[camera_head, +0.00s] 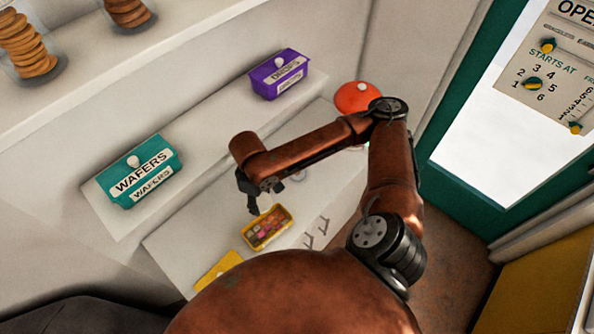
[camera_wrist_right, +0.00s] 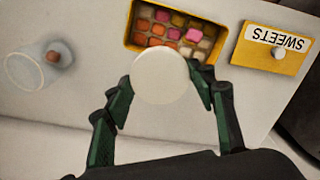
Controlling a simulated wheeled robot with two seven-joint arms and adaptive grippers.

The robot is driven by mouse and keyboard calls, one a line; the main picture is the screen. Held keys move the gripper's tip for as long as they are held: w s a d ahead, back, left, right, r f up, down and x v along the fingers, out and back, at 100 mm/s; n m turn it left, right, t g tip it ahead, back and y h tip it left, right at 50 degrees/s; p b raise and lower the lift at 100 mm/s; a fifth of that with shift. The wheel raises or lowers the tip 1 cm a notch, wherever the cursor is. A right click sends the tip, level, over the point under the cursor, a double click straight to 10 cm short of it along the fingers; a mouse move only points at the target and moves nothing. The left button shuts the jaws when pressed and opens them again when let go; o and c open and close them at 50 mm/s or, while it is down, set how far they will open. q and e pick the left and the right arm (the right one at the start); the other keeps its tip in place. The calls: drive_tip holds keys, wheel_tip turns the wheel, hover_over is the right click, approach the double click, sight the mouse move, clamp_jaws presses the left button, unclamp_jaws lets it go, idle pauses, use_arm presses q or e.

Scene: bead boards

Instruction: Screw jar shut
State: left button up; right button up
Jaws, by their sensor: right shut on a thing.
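My right gripper (camera_head: 264,198) is over the lower counter, just above the yellow sweets box. In the right wrist view its green-padded fingers (camera_wrist_right: 160,84) are shut on a white round lid-like disc (camera_wrist_right: 160,76), seen face on. Whether a jar is under the disc cannot be told; a faint pale, see-through shape shows below it. A clear glass jar (camera_wrist_right: 30,72) with a brown piece at one end is at the left of the wrist view, apart from the gripper. My left gripper is not in view.
An open yellow box (camera_head: 264,243) of colourful sweets is beside the gripper, its yellow SWEETS lid (camera_wrist_right: 268,52) apart from it. A teal WAFERS box (camera_head: 145,172) and purple DROPS box (camera_head: 279,76) stand on the shelf above. An orange round object (camera_head: 355,96) is behind my arm.

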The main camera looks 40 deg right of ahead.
drive_tip(key=m, duration=0.1)
drive_tip(key=w+a+m+b, duration=0.1)
drive_tip(key=m+b, duration=0.1)
drive_tip(key=m, duration=0.1)
drive_tip(key=shift+w+a+r, duration=0.2)
drive_tip(key=shift+a, duration=0.15)
drive_tip(key=shift+w+a+r+m+b, duration=0.2)
drive_tip(key=shift+r+m+b, duration=0.15)
drive_tip(key=shift+m, duration=0.55)
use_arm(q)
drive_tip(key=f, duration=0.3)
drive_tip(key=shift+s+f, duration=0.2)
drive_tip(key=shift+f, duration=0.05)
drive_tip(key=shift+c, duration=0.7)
